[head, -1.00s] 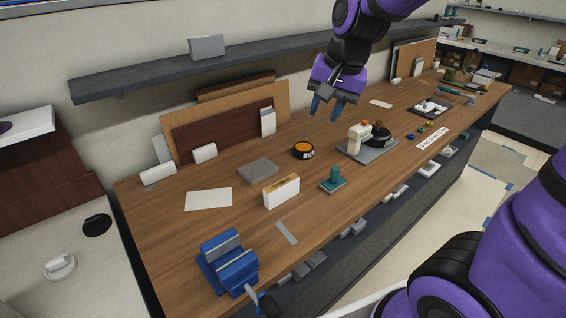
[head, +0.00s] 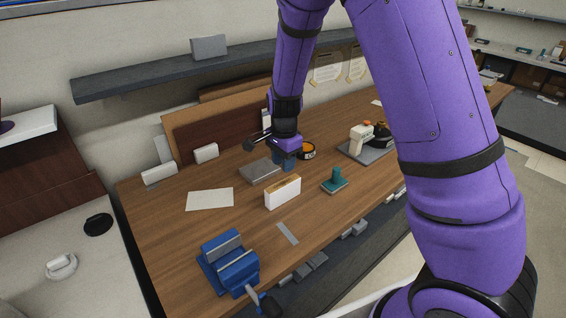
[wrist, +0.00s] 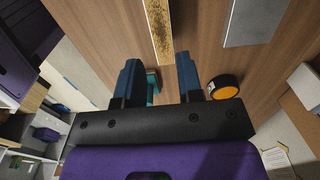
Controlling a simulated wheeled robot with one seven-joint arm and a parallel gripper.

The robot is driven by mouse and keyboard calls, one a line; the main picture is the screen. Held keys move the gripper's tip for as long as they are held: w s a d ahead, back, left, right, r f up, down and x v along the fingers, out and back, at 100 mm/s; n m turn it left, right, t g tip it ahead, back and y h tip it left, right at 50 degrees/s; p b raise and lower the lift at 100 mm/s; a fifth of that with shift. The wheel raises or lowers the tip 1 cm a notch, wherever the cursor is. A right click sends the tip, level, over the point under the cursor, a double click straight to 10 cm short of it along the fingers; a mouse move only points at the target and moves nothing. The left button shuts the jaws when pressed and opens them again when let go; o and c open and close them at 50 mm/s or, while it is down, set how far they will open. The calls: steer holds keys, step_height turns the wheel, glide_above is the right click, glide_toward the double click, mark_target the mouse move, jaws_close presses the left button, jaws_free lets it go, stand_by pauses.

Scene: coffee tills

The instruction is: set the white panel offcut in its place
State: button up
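The white panel offcut (head: 283,193) stands upright on its long edge on the wooden bench, with a tan, speckled top edge. In the wrist view that top edge (wrist: 158,28) runs down toward the gap between my fingertips. My gripper (head: 286,163) is open, pointing down above the bench just behind the offcut. In the wrist view its blue fingers (wrist: 158,66) are spread with nothing between them. I cannot tell from the pictures which spot is the offcut's place.
A grey slab (head: 259,170) lies left of my gripper, and a round orange-topped tin (head: 307,151) sits to its right. A teal-handled block (head: 334,182), a blue vise (head: 229,262), a pale sheet (head: 210,199) and a grey strip (head: 287,233) are nearby. Panels lean at the back.

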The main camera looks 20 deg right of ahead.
mark_target(283, 183)
steer(key=shift+w+f, duration=0.1)
steer(key=shift+f, duration=4.2)
steer(key=c, duration=0.5)
steer(key=shift+r, duration=2.1)
